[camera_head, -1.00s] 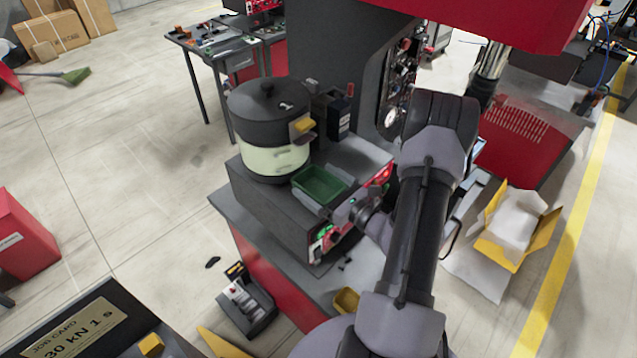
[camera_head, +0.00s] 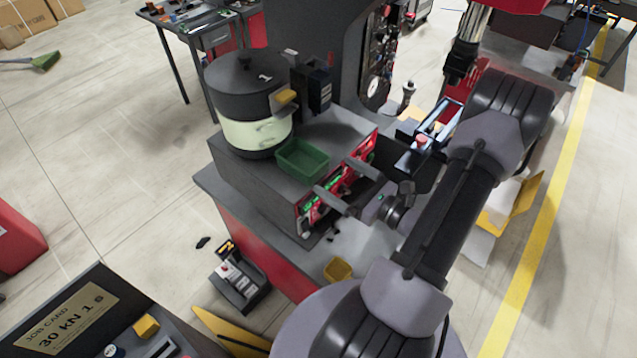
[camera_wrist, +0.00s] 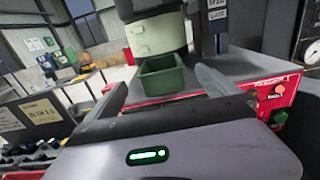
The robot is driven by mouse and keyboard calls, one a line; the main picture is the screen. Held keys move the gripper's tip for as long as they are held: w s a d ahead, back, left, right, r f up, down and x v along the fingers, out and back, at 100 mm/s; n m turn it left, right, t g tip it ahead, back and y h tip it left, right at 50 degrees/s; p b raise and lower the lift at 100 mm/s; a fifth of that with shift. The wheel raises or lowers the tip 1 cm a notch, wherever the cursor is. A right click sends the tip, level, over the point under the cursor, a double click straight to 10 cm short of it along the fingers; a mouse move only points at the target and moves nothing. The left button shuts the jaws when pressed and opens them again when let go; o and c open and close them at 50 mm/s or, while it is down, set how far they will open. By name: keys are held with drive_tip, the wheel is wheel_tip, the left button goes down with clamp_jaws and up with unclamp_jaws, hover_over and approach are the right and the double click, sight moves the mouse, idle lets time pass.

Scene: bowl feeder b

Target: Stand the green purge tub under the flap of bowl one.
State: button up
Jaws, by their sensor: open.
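The green tub (camera_head: 303,161) stands upright on the dark machine top, in front of bowl one (camera_head: 255,115), which has a black lid marked 1. A flap with a yellow tab (camera_head: 284,98) sticks out from the bowl's right side, above and behind the tub in the picture. I cannot tell whether the tub is straight below it. My gripper (camera_head: 333,176) is open and empty, its two fingers apart from the tub, in front of the red panel. In the wrist view the tub (camera_wrist: 162,78) shows between the fingertips, farther off, with the bowl (camera_wrist: 155,35) behind it.
A dark upright box (camera_head: 318,88) stands right of the flap. The red control panel (camera_head: 345,180) runs along the machine's front edge. A small yellow bin (camera_head: 338,269) sits on the lower bench. The grey machine top right of the tub has free room.

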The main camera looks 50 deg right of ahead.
drive_tip(key=w+a+r+n+g+y, duration=0.2)
drive_tip(key=a+r+n+g+y, duration=0.3)
drive_tip(key=a, duration=0.3)
drive_tip(key=w+a+r+n+g+y, duration=0.2)
drive_tip(key=a+r+n+y, duration=0.25)
drive_tip(key=a+n, duration=0.3)
drive_tip(key=s+a+r+n+g+h, duration=0.1)
drive_tip(key=s+a+n+g, duration=0.1)
drive_tip(key=a+n+g, duration=0.35)
drive_tip(key=s+a+r+n+g+h, duration=0.1)
drive_tip(key=s+a+r+n+g, duration=0.15)
drive_tip(key=a, duration=0.55)
drive_tip(key=s+a+r+n+t+h, duration=0.25)
drive_tip(key=s+r+n+h, duration=0.4)
drive_tip(key=n, duration=0.35)
wheel_tip(320, 180, down, 19)
drive_tip(key=w+b, duration=0.1)
drive_tip(key=b, duration=1.8)
drive_tip(key=shift+w+f+b, duration=0.2)
drive_tip(key=shift+b, duration=0.1)
